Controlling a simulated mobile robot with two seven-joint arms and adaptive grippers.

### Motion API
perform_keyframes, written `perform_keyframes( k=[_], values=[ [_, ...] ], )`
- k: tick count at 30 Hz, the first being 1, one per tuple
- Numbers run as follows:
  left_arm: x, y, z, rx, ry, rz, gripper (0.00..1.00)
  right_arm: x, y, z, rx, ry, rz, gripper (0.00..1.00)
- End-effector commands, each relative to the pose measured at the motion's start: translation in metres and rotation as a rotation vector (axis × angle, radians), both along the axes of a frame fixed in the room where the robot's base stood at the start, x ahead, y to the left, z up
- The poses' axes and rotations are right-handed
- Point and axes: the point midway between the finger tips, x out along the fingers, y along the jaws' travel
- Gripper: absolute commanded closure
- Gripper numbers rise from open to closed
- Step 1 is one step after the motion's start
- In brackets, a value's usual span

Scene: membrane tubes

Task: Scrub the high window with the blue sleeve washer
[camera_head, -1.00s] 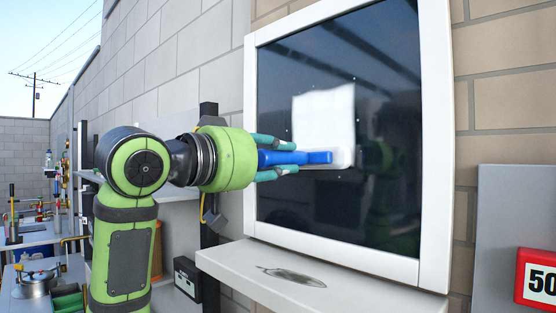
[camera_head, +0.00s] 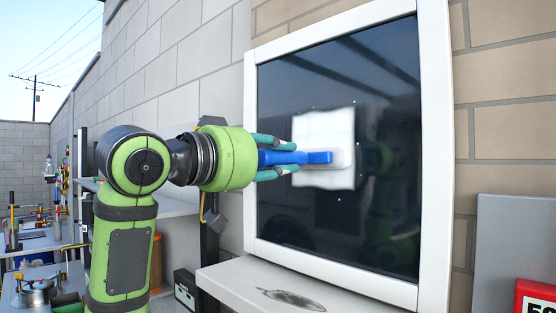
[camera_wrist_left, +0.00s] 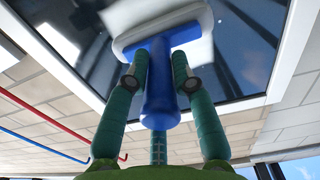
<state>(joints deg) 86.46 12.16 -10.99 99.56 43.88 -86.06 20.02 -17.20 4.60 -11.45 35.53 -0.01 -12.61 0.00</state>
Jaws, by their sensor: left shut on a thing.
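The washer (camera_head: 312,157) has a blue handle and a pale sleeve along its head. My left gripper (camera_head: 288,157) is shut on its blue handle, with the teal fingers above and below it. The left wrist view also shows the blue T-shaped washer (camera_wrist_left: 159,104) between my fingers. The sleeve is at the dark pane of the high window (camera_head: 285,205); it looks to be touching the glass. A whitish square patch (camera_head: 322,122) shows on the pane behind the washer, reaching above and below it. My right gripper is not in view.
The window has a thick white frame (camera_head: 433,150). A pale ledge (camera_head: 235,277) with a dark oval mark juts out below it. A grey panel (camera_head: 510,235) and a red sign (camera_head: 534,297) are at lower right. Shelves and a cluttered bench stand at left.

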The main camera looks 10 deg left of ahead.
Motion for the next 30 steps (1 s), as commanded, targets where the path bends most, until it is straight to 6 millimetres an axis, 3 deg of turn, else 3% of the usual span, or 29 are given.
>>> perform_keyframes(
  k=[10,22,30],
  values=[
    [0.0,0.0,0.002,-0.001,-0.001,0.0,1.0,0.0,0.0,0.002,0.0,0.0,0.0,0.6],
    [0.0,0.0,0.029,-0.001,-0.002,0.0,1.0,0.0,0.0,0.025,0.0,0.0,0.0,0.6],
    [0.0,0.0,0.029,-0.001,-0.002,0.0,1.0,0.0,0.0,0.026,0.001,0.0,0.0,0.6]
  ],
)
